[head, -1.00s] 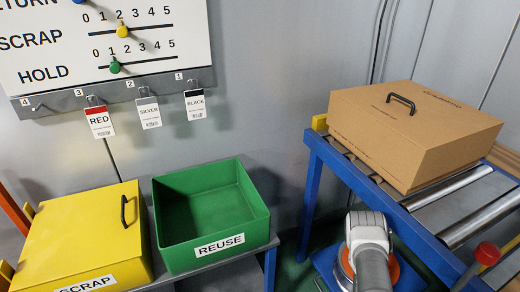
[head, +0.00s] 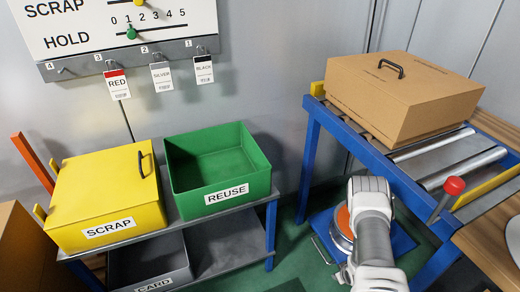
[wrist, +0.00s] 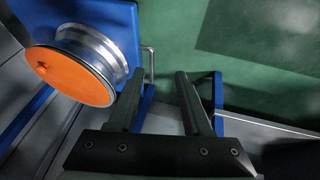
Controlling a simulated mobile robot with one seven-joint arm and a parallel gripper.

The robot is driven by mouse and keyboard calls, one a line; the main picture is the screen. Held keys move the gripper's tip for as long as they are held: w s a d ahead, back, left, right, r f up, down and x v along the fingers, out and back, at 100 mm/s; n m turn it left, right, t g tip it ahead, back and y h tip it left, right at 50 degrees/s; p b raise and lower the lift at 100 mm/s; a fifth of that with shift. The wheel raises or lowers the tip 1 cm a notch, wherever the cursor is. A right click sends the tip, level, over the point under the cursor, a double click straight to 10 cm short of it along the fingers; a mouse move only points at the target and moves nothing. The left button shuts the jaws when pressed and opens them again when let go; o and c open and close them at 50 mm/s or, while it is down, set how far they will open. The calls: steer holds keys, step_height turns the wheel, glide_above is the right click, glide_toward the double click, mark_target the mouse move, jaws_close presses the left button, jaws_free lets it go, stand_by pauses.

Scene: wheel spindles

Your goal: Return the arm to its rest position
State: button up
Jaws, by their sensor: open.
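My arm (head: 374,235) reaches down over the floor between the green bin and the blue-framed roller table. Its end is hidden in the head view. In the wrist view my gripper (wrist: 159,76) is open, with two dark fingers apart and nothing between them. Beside the left finger, a silver wheel with an orange face (wrist: 70,75) lies by a blue plate (wrist: 118,22). The orange face (head: 343,222) also shows beside my arm in the head view, partly hidden, with the blue plate (head: 402,240) around it.
A closed cardboard box (head: 400,105) sits on the roller table (head: 310,150). A red-knobbed lever (head: 453,187) stands at its front. The yellow SCRAP bin (head: 100,205) is closed; the green REUSE bin (head: 220,190) is open and empty. Tags hang from the wall board (head: 130,62).

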steer(key=w+r+m, duration=0.1)
steer(key=w+r, duration=0.3)
steer(key=r, duration=0.5)
steer(key=w+r+h, duration=0.1)
steer(key=w+r, duration=0.3)
steer(key=r, duration=0.6)
steer(key=w+r+m, duration=0.1)
steer(key=w+r, duration=0.2)
steer(key=r, duration=0.6)
steer(key=s+a+r+m, duration=0.1)
steer(key=s+a+r, duration=0.15)
steer(key=r, duration=0.75)
steer(key=s+a+r+m, duration=0.1)
steer(key=a+r, duration=0.2)
steer(key=r, duration=0.7)
steer(key=s+a+r, duration=0.4)
steer(key=s+r, duration=0.3)
steer(key=r, duration=0.2)
steer(key=s+a+r+y, duration=0.1)
steer(key=s+a+r, duration=0.3)
steer(key=s, duration=0.6)
steer(key=s+a+r+y, duration=0.1)
steer(key=s+a+r, duration=0.25)
steer(key=s, duration=0.65)
step_height(320, 180, up, 20)
steer(key=p, duration=2)
steer(key=shift+d+r+m, duration=0.15)
steer(key=shift+m, duration=0.15)
steer(key=shift+w, duration=0.1)
